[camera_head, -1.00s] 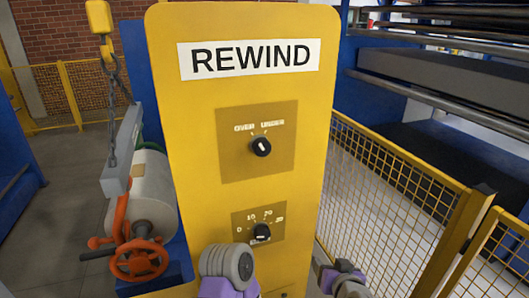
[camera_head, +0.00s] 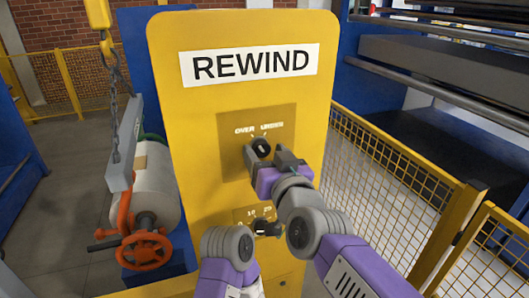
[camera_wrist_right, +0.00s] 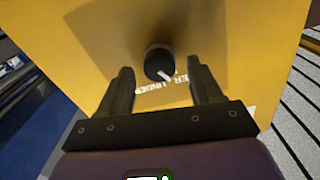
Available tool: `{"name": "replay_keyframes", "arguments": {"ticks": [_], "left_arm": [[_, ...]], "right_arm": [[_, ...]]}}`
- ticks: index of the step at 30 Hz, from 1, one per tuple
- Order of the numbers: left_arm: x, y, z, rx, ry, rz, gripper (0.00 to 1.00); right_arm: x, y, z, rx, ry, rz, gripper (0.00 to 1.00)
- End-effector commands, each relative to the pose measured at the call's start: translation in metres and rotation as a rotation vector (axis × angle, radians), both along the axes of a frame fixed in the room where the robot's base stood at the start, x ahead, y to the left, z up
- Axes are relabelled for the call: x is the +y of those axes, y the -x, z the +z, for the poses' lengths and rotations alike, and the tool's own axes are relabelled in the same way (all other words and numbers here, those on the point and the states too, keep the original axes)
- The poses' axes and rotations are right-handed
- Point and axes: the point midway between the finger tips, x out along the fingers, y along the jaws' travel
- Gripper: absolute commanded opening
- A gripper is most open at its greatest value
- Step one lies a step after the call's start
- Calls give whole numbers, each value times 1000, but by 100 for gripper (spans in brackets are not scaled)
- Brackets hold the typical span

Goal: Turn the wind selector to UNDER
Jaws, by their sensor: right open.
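The wind selector is a round black knob (camera_head: 261,147) with a white pointer mark, on the yellow REWIND panel below the words OVER and UNDER. In the right wrist view the knob (camera_wrist_right: 158,62) shows between my fingers, with the lettering upside down. Its white mark slants towards the OVER side. My right gripper (camera_head: 268,157) is open in front of the knob, one finger to each side; it also shows in the wrist view (camera_wrist_right: 164,77). The fingers do not visibly touch the knob. My left gripper is not in view.
A second knob (camera_head: 265,228) with a number scale sits lower on the panel, partly hidden by my arm. A yellow mesh fence (camera_head: 385,190) runs along the right.

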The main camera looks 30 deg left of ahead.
Motion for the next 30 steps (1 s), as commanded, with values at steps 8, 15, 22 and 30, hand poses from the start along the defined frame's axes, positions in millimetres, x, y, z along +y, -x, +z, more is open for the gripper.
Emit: {"name": "replay_keyframes", "arguments": {"ticks": [8,15,22,30], "left_arm": [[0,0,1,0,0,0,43],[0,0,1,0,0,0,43],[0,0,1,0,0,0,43],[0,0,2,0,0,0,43]], "right_arm": [[10,-10,0,2,-1,0,65],[10,-9,0,2,-1,0,56],[10,-9,0,2,-1,0,20],[10,-9,0,10,-8,0,9]]}}
